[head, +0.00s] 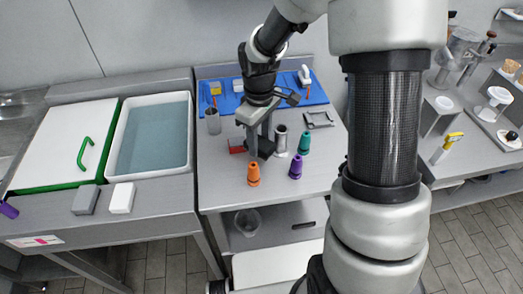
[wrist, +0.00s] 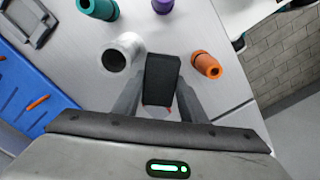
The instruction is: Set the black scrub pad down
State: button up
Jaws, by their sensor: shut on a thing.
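The black scrub pad (wrist: 161,78) is held upright between the two fingers of my gripper (wrist: 159,100) in the wrist view. In the head view the pad (head: 266,149) shows as a dark block below my gripper (head: 259,138), over the grey table (head: 225,180). I cannot tell whether its lower edge touches the tabletop. A metal cylinder (wrist: 123,52) stands close beside the pad, and an orange cone-shaped piece (wrist: 206,65) is on its other side.
Purple (head: 296,166) and teal (head: 304,142) pieces stand to the right. A red block (head: 236,146) and a grey cup (head: 213,122) are to the left. The table's front left is clear.

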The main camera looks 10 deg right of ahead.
aim_at(260, 150)
jog(key=shift+f, duration=1.9)
jog(key=shift+f+b, duration=0.2)
jog(key=shift+b, duration=0.1)
jog(key=o, duration=0.7)
jog(key=shift+o, duration=0.2)
